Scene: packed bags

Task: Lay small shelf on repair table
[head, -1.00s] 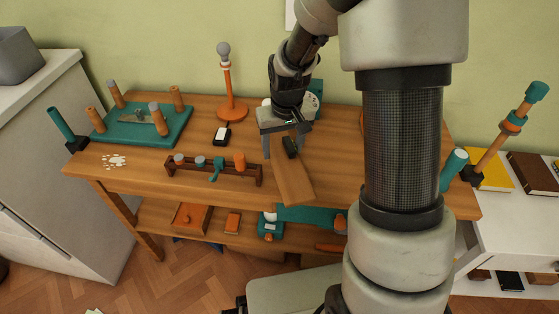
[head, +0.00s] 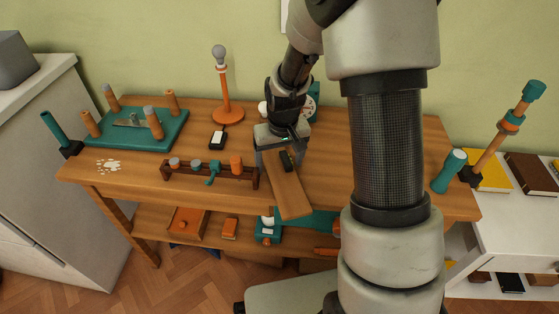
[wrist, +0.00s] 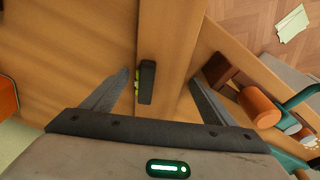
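The small shelf is a flat wooden board (head: 287,190) with a small dark block (head: 287,160) on it. In the wrist view the board (wrist: 172,40) runs between the two fingers (wrist: 160,75), with the dark block (wrist: 147,82) near the left fingertip. The board's near end reaches past the front edge of the repair table (head: 330,165), a wooden bench. I cannot tell whether the board touches the tabletop.
A tool rack (head: 210,172) stands just left of the board. An orange lamp (head: 228,115), a dark-and-white box (head: 217,138) and a teal pegged tray (head: 140,130) are on the table. A round dial (head: 308,105) stands behind my gripper. My arm hides part of the right side.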

